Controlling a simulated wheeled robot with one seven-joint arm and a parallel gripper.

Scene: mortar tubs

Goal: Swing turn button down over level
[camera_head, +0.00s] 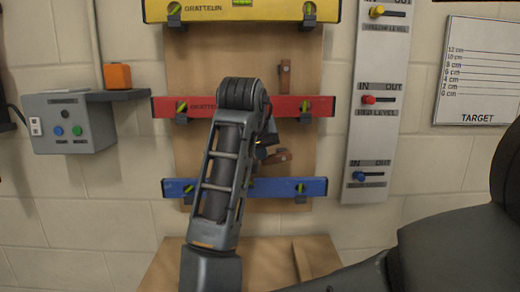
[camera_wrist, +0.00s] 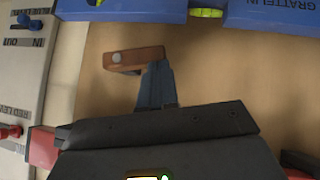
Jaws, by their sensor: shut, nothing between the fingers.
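A brown wooden turn button (camera_head: 276,158) sits on the board between the red level (camera_head: 320,106) and the blue level (camera_head: 262,187). It lies nearly level, slightly tilted. In the wrist view the same turn button (camera_wrist: 132,59) shows its round pivot screw at its left end. My gripper (camera_wrist: 158,72) is shut and empty, its fingertips at the button's right end; I cannot tell whether they touch. In the head view my arm partly hides the gripper and the red and blue levels. Another turn button (camera_head: 284,77) hangs upright above the red level.
A yellow level (camera_head: 240,10) rests in brackets at the top. A white panel (camera_head: 377,130) with IN/OUT sliders stands right of the board. A grey box (camera_head: 68,122) and an orange block on a shelf (camera_head: 117,76) are at left. A wooden surface (camera_head: 275,262) lies below.

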